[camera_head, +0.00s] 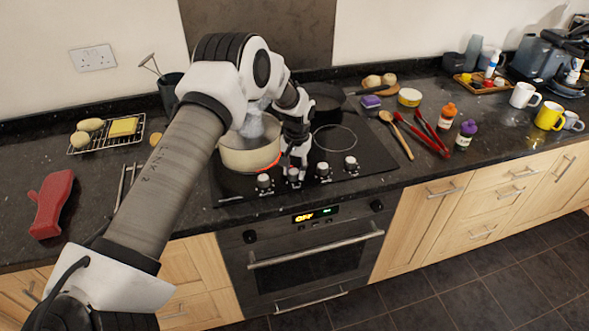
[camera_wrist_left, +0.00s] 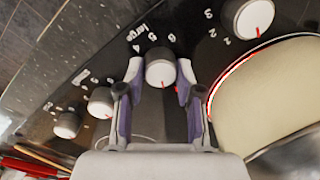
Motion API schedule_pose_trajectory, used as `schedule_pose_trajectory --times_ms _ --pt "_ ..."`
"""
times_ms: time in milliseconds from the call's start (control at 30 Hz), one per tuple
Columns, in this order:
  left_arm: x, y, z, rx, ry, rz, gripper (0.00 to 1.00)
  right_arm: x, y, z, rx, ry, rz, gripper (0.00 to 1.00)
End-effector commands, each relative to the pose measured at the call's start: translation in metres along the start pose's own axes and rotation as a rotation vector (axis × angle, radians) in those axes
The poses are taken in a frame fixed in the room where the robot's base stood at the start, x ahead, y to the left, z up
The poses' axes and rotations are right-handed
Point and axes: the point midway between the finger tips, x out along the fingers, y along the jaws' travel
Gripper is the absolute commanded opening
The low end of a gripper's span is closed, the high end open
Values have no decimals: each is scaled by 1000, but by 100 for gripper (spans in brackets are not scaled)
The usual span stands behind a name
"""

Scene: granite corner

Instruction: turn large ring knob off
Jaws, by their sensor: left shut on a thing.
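My left gripper (camera_head: 293,160) reaches down to the cooktop's front row of knobs. In the left wrist view its two fingers (camera_wrist_left: 160,72) are shut on a white round knob (camera_wrist_left: 160,70), one on each side. The printed word "large" and several numbers sit beside this knob. A red pointer line on it points to the bottom of that view. In the head view it is the second knob from the left (camera_head: 294,176), partly covered by the gripper. A cream pot (camera_head: 248,158) stands just behind, with a red glow at its base. My right gripper is not in view.
Other knobs stand close by: one on the left (camera_head: 264,182) and two on the right (camera_head: 323,171). Steam rises from the pot. An empty cooking ring (camera_head: 335,138) is right of my gripper. A wooden spoon (camera_head: 396,134) and red tongs (camera_head: 425,138) lie further right.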

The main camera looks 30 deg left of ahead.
Motion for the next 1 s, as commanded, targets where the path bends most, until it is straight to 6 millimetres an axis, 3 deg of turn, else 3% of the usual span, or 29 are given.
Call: schedule_pose_trajectory --times_ms 500,1000 --pt "4 -1 4 -388 -31 -2 1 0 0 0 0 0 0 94" --pt "4 -1 3 -475 -33 -2 1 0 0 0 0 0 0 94"
